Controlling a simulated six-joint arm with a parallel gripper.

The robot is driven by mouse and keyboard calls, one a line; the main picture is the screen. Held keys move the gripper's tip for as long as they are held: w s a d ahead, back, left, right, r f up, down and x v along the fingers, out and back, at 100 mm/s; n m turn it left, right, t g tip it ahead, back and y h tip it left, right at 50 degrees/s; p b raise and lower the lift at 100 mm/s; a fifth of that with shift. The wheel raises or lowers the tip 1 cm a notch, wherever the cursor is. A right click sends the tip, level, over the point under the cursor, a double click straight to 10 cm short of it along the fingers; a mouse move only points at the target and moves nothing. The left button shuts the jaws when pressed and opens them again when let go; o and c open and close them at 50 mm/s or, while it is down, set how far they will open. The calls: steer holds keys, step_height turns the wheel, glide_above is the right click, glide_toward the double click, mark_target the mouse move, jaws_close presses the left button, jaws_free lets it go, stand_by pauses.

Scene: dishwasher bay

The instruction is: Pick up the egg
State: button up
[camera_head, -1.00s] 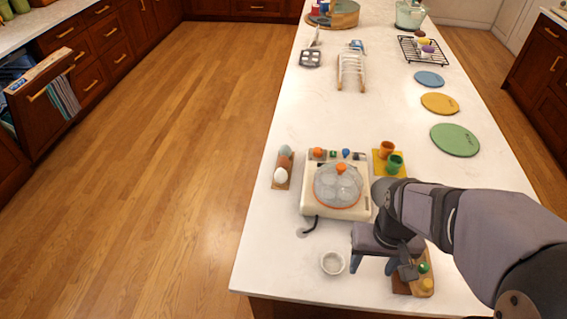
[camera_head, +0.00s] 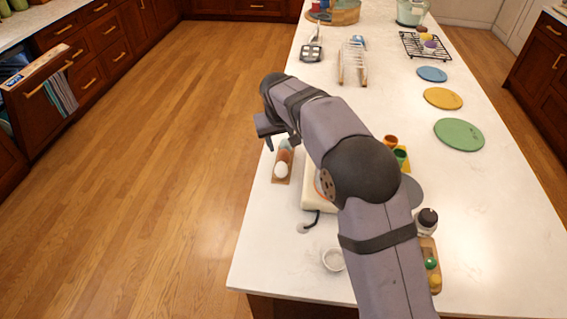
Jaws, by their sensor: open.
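A white egg (camera_head: 281,170) sits at the near end of a small brown holder (camera_head: 275,180) on the counter. A brown egg (camera_head: 284,156) lies behind it, and a blue-grey egg (camera_head: 285,144) shows partly at the far end. My gripper (camera_head: 269,141) is open and empty, just beyond and slightly left of the holder's far end in the picture. One finger points down beside the blue-grey egg. The other finger is largely hidden by the wrist, and I cannot tell the exact height or gap.
My arm covers most of the cream cooker (camera_head: 313,195). Orange and green cups (camera_head: 400,155) stand right of it. A dark-topped jar (camera_head: 428,219) and a board with small items (camera_head: 434,268) are near right; a small white bowl (camera_head: 333,260) is in front. The counter's left edge is close to the egg holder.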

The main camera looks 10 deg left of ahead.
mark_target(283, 153)
steer(key=shift+a+f, duration=0.6)
steer(key=shift+a, duration=0.05)
steer(key=shift+d+p+x, duration=0.2)
steer(key=shift+p+x, duration=1.7)
steer(key=shift+x, duration=1.75)
steer(key=shift+r, duration=0.1)
steer(key=c, duration=0.7)
